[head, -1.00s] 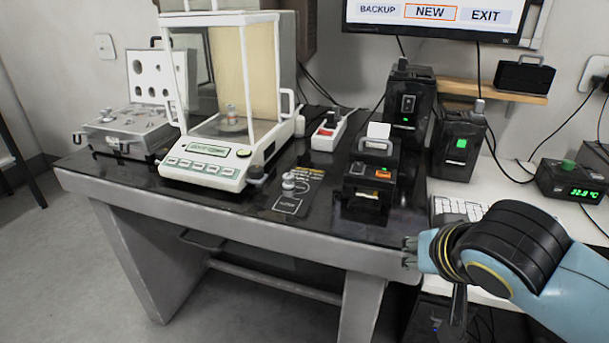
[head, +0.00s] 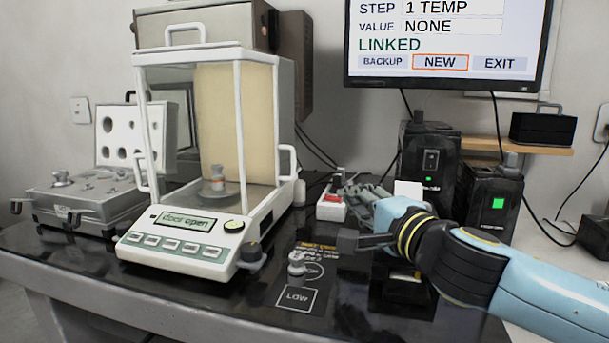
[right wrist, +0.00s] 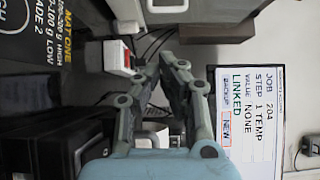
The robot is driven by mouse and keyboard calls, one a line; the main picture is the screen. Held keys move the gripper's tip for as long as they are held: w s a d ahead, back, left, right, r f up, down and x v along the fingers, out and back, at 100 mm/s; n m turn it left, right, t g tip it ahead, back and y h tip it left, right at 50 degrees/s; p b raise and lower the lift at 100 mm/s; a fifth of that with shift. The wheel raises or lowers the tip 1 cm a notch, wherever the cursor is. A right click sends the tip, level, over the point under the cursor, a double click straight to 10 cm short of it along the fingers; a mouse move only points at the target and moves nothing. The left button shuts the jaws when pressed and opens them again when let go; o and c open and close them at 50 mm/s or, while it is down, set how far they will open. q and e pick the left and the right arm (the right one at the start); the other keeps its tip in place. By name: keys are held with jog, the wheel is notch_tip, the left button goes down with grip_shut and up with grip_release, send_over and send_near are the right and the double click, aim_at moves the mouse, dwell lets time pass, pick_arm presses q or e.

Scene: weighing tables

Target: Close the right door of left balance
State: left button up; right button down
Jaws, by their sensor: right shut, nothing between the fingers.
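The balance (head: 190,225) stands on the dark table at the left, with a glass weighing chamber and the display text "door open". The white handle (head: 288,162) on its right side is toward the rear, and the right side looks open. A small metal weight (head: 217,178) stands on the pan inside. My right gripper (head: 350,190) is shut and empty, to the right of the handle and apart from it. In the right wrist view its fingertips (right wrist: 160,62) come close together; a white handle (right wrist: 166,5) shows at the top edge. My left gripper is not in view.
A weight (head: 296,262) stands on the table mat in front. Black devices (head: 430,165) stand at the right. An open weight case (head: 85,195) is left of the balance. The monitor (head: 445,40) hangs behind.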

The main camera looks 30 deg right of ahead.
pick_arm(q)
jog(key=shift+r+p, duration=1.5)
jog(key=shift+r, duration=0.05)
pick_arm(e)
jog(key=w+d, duration=0.2)
jog(key=w, duration=1.6)
jog(key=shift+d, duration=0.4)
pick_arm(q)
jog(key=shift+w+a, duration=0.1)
